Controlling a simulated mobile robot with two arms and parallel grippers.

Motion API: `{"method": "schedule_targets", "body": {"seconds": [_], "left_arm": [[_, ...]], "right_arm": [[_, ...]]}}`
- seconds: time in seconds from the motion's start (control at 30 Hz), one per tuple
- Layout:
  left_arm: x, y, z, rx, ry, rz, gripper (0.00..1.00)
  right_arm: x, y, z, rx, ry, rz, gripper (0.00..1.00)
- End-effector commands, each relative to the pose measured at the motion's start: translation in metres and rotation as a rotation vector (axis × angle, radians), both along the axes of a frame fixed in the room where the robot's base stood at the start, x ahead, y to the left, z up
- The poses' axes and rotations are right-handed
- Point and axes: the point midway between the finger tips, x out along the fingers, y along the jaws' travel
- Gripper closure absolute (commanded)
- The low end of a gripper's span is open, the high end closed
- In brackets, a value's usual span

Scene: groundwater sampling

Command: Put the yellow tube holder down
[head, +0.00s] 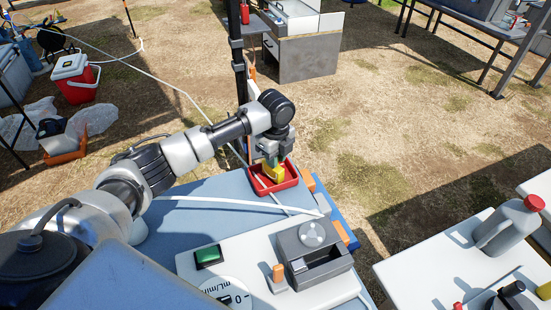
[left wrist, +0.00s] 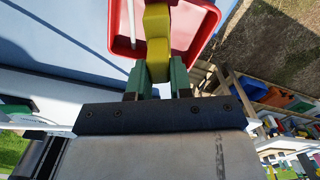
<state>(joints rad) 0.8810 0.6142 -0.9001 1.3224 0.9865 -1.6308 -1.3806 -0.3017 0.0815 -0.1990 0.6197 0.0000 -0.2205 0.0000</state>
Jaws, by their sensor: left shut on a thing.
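The yellow tube holder (head: 273,172) is held by my left gripper (head: 270,160) over the red tray (head: 257,187) at the far end of the blue-grey table. In the left wrist view the yellow holder (left wrist: 158,45) sits between the two green fingertips of the left gripper (left wrist: 156,78), with the red tray (left wrist: 190,25) behind and around it. I cannot tell whether the holder touches the tray's floor. My right gripper is not in view.
A white pump unit with a green display (head: 208,256) and a grey pump head (head: 312,255) stands on the near part of the table. A white tube (head: 235,203) crosses the table near the tray. A white table with a grey jug (head: 500,228) is at the right.

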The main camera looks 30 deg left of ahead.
Motion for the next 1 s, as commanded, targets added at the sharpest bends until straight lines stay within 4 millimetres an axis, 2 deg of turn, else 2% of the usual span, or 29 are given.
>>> {"method": "schedule_targets", "body": {"seconds": [0.1, 0.43, 0.47, 0.6, 0.87, 1.0], "left_arm": [[0.0, 0.0, -0.01, 0.001, 0.0, 0.0, 1.0], [0.0, 0.0, -0.013, 0.0, -0.001, 0.001, 1.0], [0.0, 0.0, -0.013, 0.001, -0.001, 0.001, 0.75], [0.0, 0.0, -0.013, 0.001, -0.001, 0.0, 0.54], [0.0, 0.0, -0.012, 0.001, -0.001, 0.0, 0.54], [0.001, 0.0, -0.002, -0.001, -0.004, 0.0, 0.54]], "right_arm": [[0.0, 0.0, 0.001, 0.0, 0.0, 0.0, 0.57], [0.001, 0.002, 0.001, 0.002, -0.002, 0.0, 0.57], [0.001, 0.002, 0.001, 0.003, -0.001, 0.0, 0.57], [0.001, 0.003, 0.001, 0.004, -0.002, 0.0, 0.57], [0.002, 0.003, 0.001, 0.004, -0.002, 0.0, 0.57], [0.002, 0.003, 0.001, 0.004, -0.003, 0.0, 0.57]]}}
